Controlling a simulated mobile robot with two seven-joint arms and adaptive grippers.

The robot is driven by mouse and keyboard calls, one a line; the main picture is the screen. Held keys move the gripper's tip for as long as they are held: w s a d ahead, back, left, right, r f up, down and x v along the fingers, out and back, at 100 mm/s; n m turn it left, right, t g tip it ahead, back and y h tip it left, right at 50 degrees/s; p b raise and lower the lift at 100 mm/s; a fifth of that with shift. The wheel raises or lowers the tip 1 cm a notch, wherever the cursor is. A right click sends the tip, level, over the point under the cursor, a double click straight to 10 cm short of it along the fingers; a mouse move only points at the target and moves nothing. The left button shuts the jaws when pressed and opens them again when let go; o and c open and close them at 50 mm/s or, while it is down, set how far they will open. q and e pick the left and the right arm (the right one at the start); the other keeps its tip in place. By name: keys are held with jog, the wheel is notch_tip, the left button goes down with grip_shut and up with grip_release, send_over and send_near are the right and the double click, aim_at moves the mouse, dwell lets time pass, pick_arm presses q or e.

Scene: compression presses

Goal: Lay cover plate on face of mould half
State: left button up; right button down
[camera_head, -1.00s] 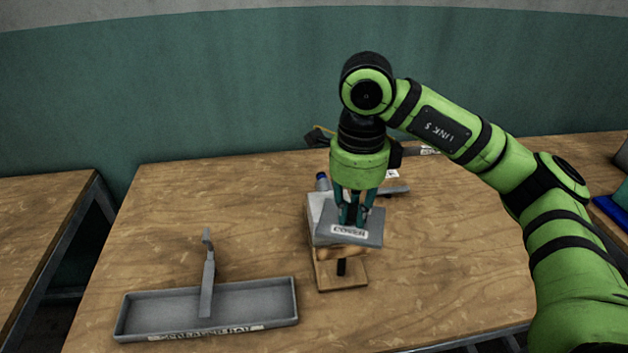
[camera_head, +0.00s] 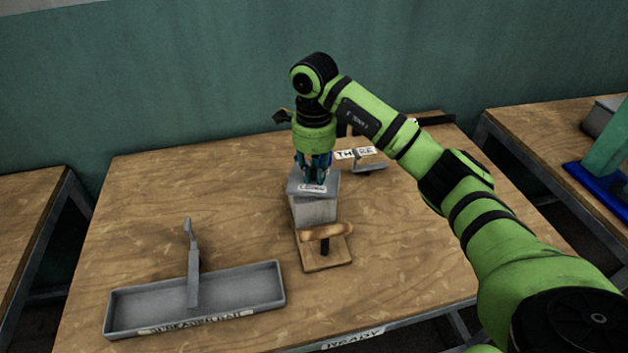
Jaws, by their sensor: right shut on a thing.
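The grey cover plate (camera_head: 328,190), with a white label on its front edge, is at the top of a grey block that appears to be the mould half (camera_head: 314,209). Its edges run close to the block's top; whether it touches all round I cannot tell. My right gripper (camera_head: 314,180) points straight down and is shut on the cover plate from above. The fingers hide part of the plate. My left gripper is not in view.
A grey tray (camera_head: 245,287) with an upright metal piece (camera_head: 193,265) stands at the front left. A wooden stand (camera_head: 327,254) with a rounded handle-like piece (camera_head: 326,231) is in front of the block. A small grey item (camera_head: 370,167) lies behind right. The table's right part is bare.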

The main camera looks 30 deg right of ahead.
aim_at(314, 181)
notch_tip(314, 181, down, 2)
jog(key=shift+f+p, duration=0.25)
jog(key=shift+p, duration=0.25)
jog(key=shift+f, duration=0.5)
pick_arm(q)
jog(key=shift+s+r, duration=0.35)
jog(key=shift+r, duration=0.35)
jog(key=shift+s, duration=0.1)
pick_arm(e)
jog(key=shift+f, duration=0.1)
jog(key=c, duration=1.2)
grip_release()
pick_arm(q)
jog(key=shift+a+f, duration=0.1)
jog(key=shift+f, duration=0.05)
pick_arm(e)
jog(key=shift+o, duration=0.2)
